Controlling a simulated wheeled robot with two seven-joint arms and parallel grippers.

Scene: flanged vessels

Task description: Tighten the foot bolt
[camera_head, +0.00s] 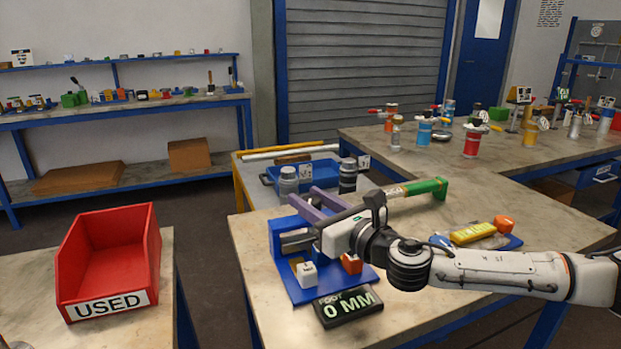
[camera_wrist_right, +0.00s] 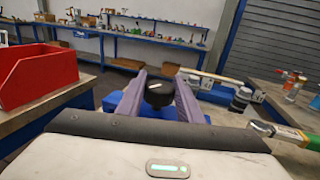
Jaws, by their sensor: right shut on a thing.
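In the right wrist view a black knob with a white mark (camera_wrist_right: 158,95) sits between the purple bars (camera_wrist_right: 187,100). The foot bolt is not clearly visible. My left gripper is not in view.
A green-handled wrench (camera_head: 428,189) lies behind my right arm. A yellow tool (camera_head: 472,233) lies to the right. Two jars (camera_head: 348,178) stand behind, by a blue tray (camera_head: 268,180). A red USED bin (camera_head: 110,255) stands on the left bench, across a gap.

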